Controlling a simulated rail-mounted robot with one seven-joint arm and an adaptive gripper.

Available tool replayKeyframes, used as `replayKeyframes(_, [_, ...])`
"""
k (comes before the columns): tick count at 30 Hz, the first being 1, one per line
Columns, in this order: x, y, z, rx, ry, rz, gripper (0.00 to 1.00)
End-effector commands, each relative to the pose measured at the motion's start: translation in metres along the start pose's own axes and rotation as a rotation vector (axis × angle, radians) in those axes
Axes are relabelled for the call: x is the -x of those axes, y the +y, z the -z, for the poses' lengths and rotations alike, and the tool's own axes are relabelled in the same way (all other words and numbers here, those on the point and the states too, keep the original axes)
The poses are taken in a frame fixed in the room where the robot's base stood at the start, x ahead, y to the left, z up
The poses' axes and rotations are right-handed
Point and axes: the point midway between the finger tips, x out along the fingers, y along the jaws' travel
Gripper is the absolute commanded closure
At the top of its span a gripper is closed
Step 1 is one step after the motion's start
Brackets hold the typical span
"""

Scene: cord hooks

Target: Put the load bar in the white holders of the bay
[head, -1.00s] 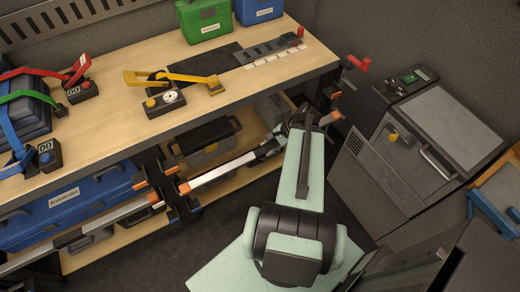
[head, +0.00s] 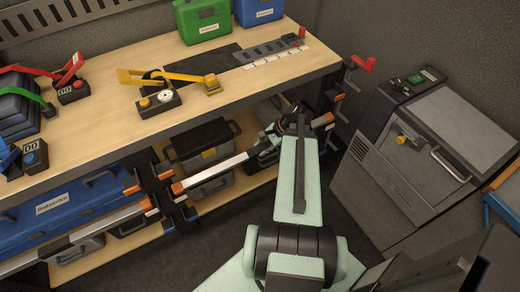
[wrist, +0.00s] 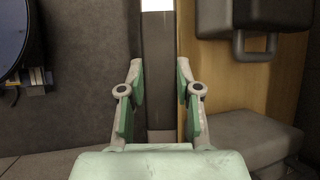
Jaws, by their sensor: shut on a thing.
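The load bar (head: 218,168) is a pale bar with orange ends. In the head view it runs at a slant under the bench front, its left end near a dark post and its right end near the bench's right-hand post. My gripper (head: 264,150) is shut on its middle. In the wrist view the bar (wrist: 158,50) stands upright in the picture between the two fingers of my gripper (wrist: 160,90), where its middle is dark. My arm hides part of the bar in the head view. I cannot tell which holders are white or whether the ends touch them.
A similar bar (head: 75,236) spans the left bay. A dark crate (head: 203,147) stands on the lower shelf behind the load bar. The bench top (head: 110,125) carries levers and cases. A grey cabinet (head: 440,150) stands to the right. Dark floor (head: 235,225) is free in front.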

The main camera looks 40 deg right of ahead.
Motion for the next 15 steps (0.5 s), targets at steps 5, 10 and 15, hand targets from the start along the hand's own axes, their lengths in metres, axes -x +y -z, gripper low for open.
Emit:
replayKeyframes(5, [-0.016, 0.0, 0.009, 0.0, -0.003, -0.001, 1.0])
replayKeyframes(10, [-0.017, -0.013, 0.012, -0.074, -0.003, -0.141, 1.0])
replayKeyframes(15, [-0.022, -0.013, 0.013, -0.153, -0.002, -0.267, 1.0])
